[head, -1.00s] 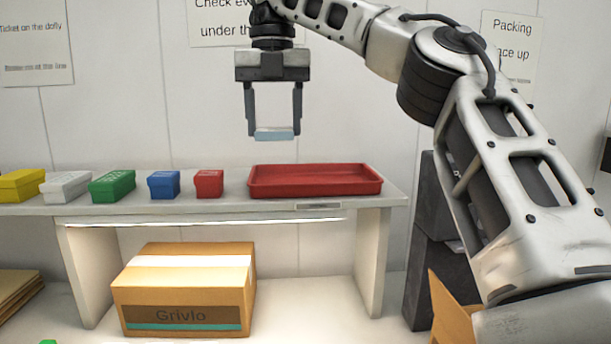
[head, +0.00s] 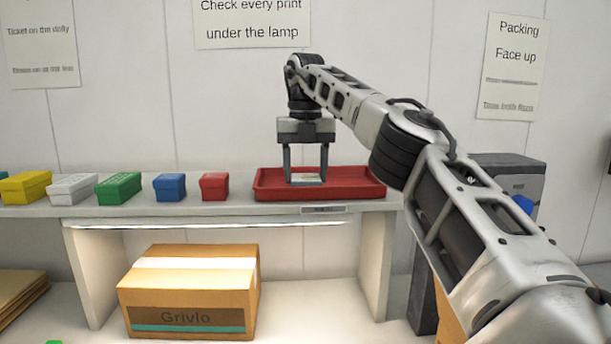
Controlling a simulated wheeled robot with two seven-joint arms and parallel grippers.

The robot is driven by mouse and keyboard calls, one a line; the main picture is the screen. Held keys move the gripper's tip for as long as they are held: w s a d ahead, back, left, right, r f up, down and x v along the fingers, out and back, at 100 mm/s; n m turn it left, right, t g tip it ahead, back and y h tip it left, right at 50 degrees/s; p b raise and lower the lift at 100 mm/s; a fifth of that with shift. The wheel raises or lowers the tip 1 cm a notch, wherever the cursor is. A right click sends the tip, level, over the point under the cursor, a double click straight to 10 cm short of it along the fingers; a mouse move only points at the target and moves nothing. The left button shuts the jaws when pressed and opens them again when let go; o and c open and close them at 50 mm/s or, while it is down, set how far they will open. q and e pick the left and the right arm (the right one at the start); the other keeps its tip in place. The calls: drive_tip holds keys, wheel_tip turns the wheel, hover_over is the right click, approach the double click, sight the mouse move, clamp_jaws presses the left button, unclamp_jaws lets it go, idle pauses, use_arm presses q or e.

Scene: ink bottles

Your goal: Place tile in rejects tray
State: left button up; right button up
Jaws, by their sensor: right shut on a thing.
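A red tray (head: 353,190) lies on the raised shelf, at the centre right of the head view. My right gripper (head: 306,178) reaches down over the left half of the tray, with its fingertips inside the rim line. It is shut on a small pale tile (head: 307,181), held flat between the fingertips. I cannot tell whether the tile touches the tray floor. My left gripper is not in view.
A row of small boxes stands left of the tray: red (head: 214,187), blue (head: 170,188), green (head: 119,188), white (head: 73,189) and yellow (head: 24,187). A cardboard box (head: 188,291) sits below the shelf (head: 235,207). A dark grey unit (head: 518,174) stands at right.

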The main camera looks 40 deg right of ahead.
drive_tip(key=shift+f, duration=0.65)
drive_tip(key=shift+f, duration=0.15)
drive_tip(key=o, duration=1)
drive_tip(key=shift+o, duration=0.2)
